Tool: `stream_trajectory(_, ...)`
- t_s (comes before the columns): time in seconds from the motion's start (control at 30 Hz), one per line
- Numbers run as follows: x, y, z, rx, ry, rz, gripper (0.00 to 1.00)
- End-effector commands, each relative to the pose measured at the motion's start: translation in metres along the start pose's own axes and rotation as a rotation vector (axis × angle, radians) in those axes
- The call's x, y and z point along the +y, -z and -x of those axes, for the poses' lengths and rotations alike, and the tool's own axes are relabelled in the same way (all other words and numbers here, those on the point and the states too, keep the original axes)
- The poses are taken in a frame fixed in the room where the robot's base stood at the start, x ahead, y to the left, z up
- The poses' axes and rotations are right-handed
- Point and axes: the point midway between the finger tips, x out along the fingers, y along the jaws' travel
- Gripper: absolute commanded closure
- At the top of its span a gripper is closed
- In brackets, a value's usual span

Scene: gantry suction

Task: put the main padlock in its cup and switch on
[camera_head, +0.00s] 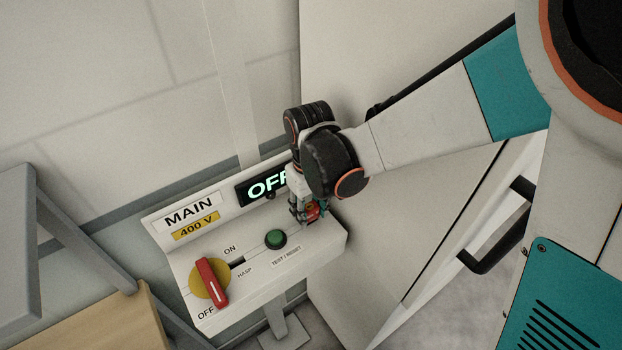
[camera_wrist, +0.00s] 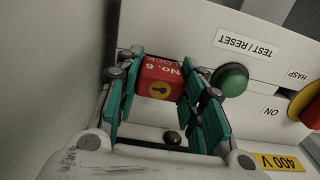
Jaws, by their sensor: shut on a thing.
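My gripper (camera_wrist: 163,110) is shut on a red padlock (camera_wrist: 160,76) marked "No. 6 LOCK", with a keyhole on a yellow disc; the padlock also shows in the head view (camera_head: 313,211), partly covered by my gripper (camera_head: 304,212). They are at the right end of the white MAIN panel (camera_head: 215,300). The red switch handle (camera_head: 212,282) on its yellow disc points toward OFF. The display (camera_head: 262,187) reads OFF, its right end hidden by my arm. I cannot make out the padlock's cup, nor whether the padlock touches the panel.
A green TEST / RESET button (camera_head: 275,239) is close beside my gripper, between it and the HASP slot (camera_head: 237,264). A grey frame (camera_head: 70,235) and a wooden box (camera_head: 125,325) stand at left. A pale cabinet (camera_head: 390,215) with dark handles is at right.

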Motion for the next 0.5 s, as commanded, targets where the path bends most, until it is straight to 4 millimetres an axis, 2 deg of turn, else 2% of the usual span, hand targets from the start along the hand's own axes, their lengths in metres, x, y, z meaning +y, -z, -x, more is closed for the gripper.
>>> stream_trajectory(0.23, 0.0000, 0.0001, -0.0104, 0.000, 0.000, 0.000, 0.90)
stream_trajectory(0.27, 0.0000, 0.0001, -0.0096, 0.000, 0.000, 0.000, 0.59)
stream_trajectory(0.33, 0.0000, 0.0001, -0.0087, 0.000, 0.000, 0.000, 0.43)
stream_trajectory(0.37, 0.0000, 0.0001, -0.0086, 0.000, 0.000, 0.000, 0.40)
stream_trajectory(0.5, 0.0000, 0.0000, -0.0085, 0.000, 0.000, 0.000, 0.40)
